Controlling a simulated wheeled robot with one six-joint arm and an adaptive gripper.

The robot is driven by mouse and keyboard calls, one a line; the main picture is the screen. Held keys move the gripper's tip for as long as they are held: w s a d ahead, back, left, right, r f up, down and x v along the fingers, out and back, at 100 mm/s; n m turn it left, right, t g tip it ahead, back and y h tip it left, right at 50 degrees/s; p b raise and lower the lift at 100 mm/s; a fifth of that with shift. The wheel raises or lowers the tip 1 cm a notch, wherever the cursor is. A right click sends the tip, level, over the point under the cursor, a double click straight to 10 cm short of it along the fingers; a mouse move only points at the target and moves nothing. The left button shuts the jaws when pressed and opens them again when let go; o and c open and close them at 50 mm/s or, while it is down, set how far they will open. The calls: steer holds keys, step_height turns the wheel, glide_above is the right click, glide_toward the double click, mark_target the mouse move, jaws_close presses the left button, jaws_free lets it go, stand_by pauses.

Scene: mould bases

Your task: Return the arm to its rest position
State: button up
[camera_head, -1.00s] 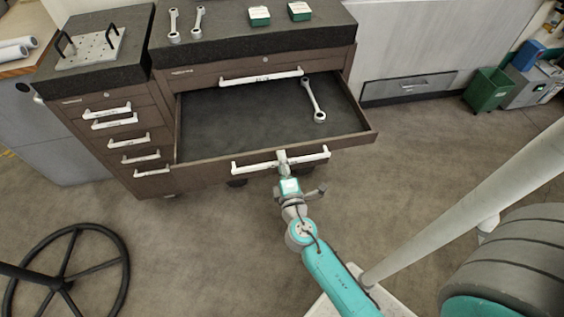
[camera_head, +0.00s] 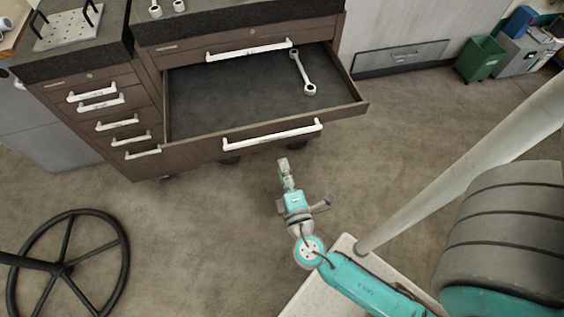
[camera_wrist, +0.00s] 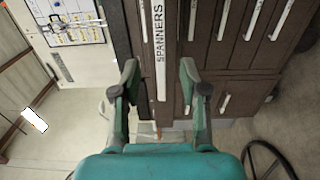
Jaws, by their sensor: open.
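My gripper (camera_head: 283,166) is open and empty in the head view. It is in front of the pulled-out drawer, apart from the drawer's white handle (camera_head: 272,135). In the wrist view my gripper (camera_wrist: 157,95) has its two fingers spread, with a handle labelled SPANNERS (camera_wrist: 159,45) showing beyond and between them. My teal arm reaches up from the lower right of the head view. The open drawer (camera_head: 235,98) has a dark lining and holds one spanner (camera_head: 303,72) at its right.
The brown cabinet (camera_head: 95,123) stands behind with several closed drawers. A black spoked wheel (camera_head: 66,266) is at the lower left. A green bin (camera_head: 481,60) stands at the back right. Bare floor (camera_head: 200,235) lies around my gripper.

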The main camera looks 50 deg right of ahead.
steer(key=shift+s, duration=0.1)
stand_by(0.6)
steer(key=s+a+f+m+g+y, duration=0.1)
steer(key=s+a+f+m+y, duration=0.1)
steer(key=s+a+y, duration=0.3)
steer(key=s+a+f+m+g+y, duration=0.1)
steer(key=s+a+f+y, duration=0.15)
steer(key=s, duration=0.45)
steer(key=s+a+r+m+t+y, duration=0.1)
steer(key=s+a+r+m+y, duration=0.1)
steer(key=s+r+m, duration=0.6)
step_height(320, 180, up, 4)
steer(key=shift+s+a+f+t, duration=0.1)
steer(key=shift+s+a+t, duration=0.35)
steer(key=shift+a, duration=0.35)
